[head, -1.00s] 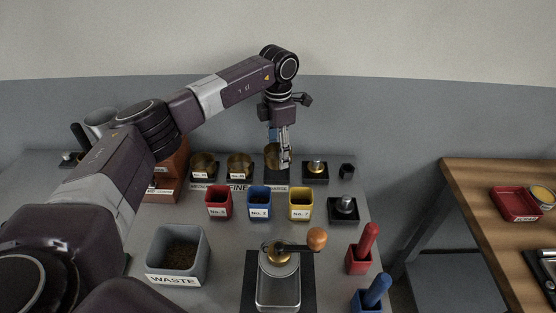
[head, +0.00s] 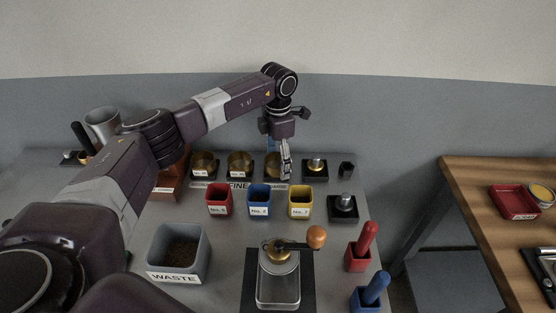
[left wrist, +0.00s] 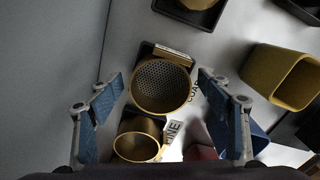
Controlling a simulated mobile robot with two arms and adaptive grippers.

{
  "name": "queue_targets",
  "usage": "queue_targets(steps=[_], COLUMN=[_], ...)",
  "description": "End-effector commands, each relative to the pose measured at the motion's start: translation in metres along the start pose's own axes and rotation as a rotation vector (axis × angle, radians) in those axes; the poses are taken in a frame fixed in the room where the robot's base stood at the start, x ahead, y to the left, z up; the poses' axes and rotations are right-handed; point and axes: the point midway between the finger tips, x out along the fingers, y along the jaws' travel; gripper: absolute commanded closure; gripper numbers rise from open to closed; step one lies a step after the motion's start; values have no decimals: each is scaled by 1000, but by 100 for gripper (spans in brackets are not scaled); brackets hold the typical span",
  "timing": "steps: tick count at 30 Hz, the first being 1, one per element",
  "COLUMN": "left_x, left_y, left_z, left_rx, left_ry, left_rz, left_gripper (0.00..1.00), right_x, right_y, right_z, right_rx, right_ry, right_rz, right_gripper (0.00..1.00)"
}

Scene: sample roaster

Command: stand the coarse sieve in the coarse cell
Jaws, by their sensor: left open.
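A brass sieve with a perforated mesh floor (left wrist: 160,86) stands upright at the "COA..." end of the label strip, in a black cell (left wrist: 147,49). It is the rightmost of three brass sieves in the head view (head: 271,159), partly hidden by my left gripper. My left gripper (head: 287,175) is open and empty, just above and beside this sieve. In the left wrist view its blue-padded fingers (left wrist: 165,105) are spread to either side of the sieve, apart from it. My right gripper is not in view.
Two more brass sieves (head: 239,164) stand to the left. Red (head: 218,201), blue (head: 260,202) and yellow (head: 300,202) cups stand in front. A waste bin (head: 178,253), a hand grinder (head: 278,283) and a black stand with a metal weight (head: 343,208) are nearer.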

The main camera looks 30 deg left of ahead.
Motion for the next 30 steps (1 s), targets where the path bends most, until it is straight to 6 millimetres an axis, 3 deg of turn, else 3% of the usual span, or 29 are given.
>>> queue_targets(steps=[8, 21, 30], left_x=[-12, -100, -122], left_y=[1, 1, 0], left_z=[1, 1, 0], left_rx=[0, 0, 1], left_ry=[-2, -2, -1], left_rz=[2, 3, 0], left_gripper=[29, 29, 29], right_x=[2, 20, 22], right_y=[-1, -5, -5], right_z=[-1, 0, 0], right_rx=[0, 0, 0], right_ry=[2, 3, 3], right_rz=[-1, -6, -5], right_gripper=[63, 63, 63])
